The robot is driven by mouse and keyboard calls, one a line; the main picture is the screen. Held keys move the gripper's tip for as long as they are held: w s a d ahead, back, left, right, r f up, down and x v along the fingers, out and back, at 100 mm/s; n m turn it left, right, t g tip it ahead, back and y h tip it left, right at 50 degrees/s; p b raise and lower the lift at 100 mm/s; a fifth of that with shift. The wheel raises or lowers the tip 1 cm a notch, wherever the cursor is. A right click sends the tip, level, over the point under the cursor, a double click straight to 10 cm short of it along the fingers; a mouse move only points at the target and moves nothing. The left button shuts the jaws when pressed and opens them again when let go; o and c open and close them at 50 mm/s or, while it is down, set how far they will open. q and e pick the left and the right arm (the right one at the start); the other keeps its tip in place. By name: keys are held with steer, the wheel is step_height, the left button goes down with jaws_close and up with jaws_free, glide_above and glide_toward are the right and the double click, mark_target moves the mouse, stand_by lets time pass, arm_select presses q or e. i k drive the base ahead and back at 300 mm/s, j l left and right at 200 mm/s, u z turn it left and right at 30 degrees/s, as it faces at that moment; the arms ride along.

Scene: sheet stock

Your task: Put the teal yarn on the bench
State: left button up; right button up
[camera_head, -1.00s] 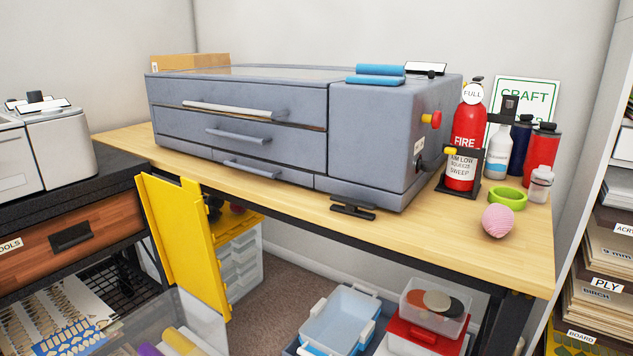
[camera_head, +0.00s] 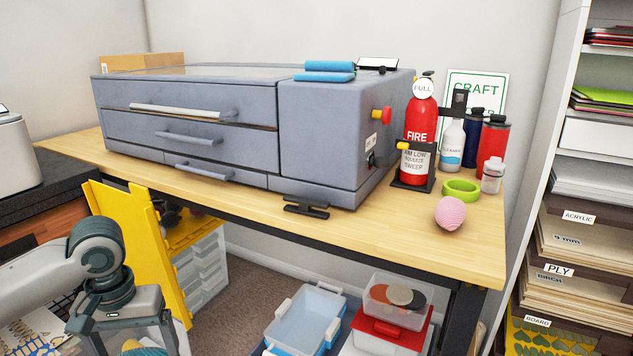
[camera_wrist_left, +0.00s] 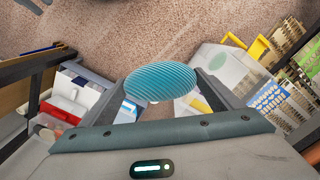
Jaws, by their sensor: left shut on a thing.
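The teal yarn (camera_wrist_left: 160,79) is a striped oval ball between the fingers of my left gripper (camera_wrist_left: 172,90) in the left wrist view. My left gripper is shut on it, above the floor. In the head view my left gripper (camera_head: 133,342) is at the bottom left, in front of the bench and lower than its top. Only a sliver of the yarn may show there at the bottom edge. The bench (camera_head: 400,242) has a pale wooden top. My right gripper is in neither view.
A large grey machine (camera_head: 330,140) fills most of the bench. A pink yarn ball (camera_head: 450,213), green tape ring (camera_head: 461,188) and red extinguisher (camera_head: 420,125) stand at its right end. The bench's front right is clear. A yellow panel (camera_head: 130,235) juts out below the bench's left part.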

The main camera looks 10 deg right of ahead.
mark_target(426, 243)
steer(key=z, duration=1.3)
